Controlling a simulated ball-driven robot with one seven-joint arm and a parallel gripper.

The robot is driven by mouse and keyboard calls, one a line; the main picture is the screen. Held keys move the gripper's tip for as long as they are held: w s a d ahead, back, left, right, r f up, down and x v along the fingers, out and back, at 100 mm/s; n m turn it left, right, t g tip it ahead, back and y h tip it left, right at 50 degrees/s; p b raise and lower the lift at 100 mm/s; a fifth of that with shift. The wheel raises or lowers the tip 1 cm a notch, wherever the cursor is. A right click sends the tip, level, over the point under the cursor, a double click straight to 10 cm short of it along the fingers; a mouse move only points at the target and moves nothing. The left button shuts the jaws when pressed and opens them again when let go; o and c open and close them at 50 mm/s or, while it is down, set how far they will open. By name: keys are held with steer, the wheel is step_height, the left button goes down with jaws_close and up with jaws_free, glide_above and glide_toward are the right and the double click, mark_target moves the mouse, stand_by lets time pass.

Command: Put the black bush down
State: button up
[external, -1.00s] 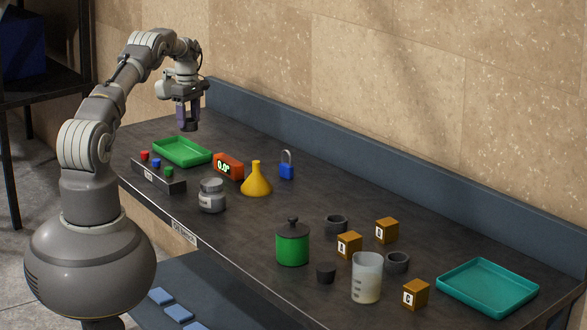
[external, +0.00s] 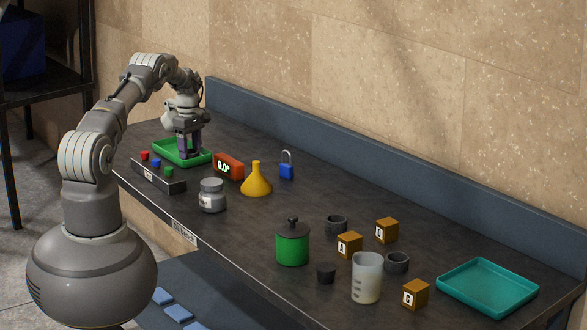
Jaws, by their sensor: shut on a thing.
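My gripper (external: 190,150) points straight down over the green tray (external: 166,157) at the far left of the table. Its purple-grey fingers are shut on the black bush (external: 190,159). The bush is small and dark and sits low between the fingertips, at the tray's right part. The fingers hide most of it. I cannot tell whether it touches the tray floor.
A button box (external: 158,175), an orange display (external: 229,166), a grey jar (external: 212,196) and a yellow funnel (external: 256,180) stand near the tray. Dark rings (external: 336,224), lettered blocks (external: 387,230), a beaker (external: 367,278) and a teal tray (external: 487,287) are farther right.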

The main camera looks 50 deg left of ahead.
steer(key=o, duration=0.7)
steer(key=shift+o, duration=0.2)
step_height(320, 180, up, 13)
steer(key=p, duration=0.3)
steer(key=w+d+r+m+t+y, duration=0.1)
steer(key=w+d+r+m+t, duration=0.15)
steer(key=d+r, duration=0.55)
steer(key=w+d+r+m+t+y, duration=0.1)
steer(key=w+d+r+m+t, duration=0.25)
steer(key=r, duration=0.85)
steer(key=w+d+r+m, duration=0.2)
steer(key=d+r+m, duration=0.1)
steer(key=d+r, duration=0.55)
steer(key=s+d+r+m+t, duration=0.25)
steer(key=d+r, duration=0.25)
steer(key=r, duration=0.3)
steer(key=s+d+r+m+t, duration=0.2)
steer(key=d+r+m, duration=0.1)
steer(key=d+r, duration=0.4)
steer(key=s+d+r+m+t+h, duration=0.2)
steer(key=s+d+r+m+t, duration=0.3)
steer(key=s+d+r, duration=0.6)
step_height(320, 180, up, 4)
steer(key=shift+s+f+m, duration=0.1)
steer(key=shift+s+m, duration=0.95)
steer(key=shift+s, duration=0.2)
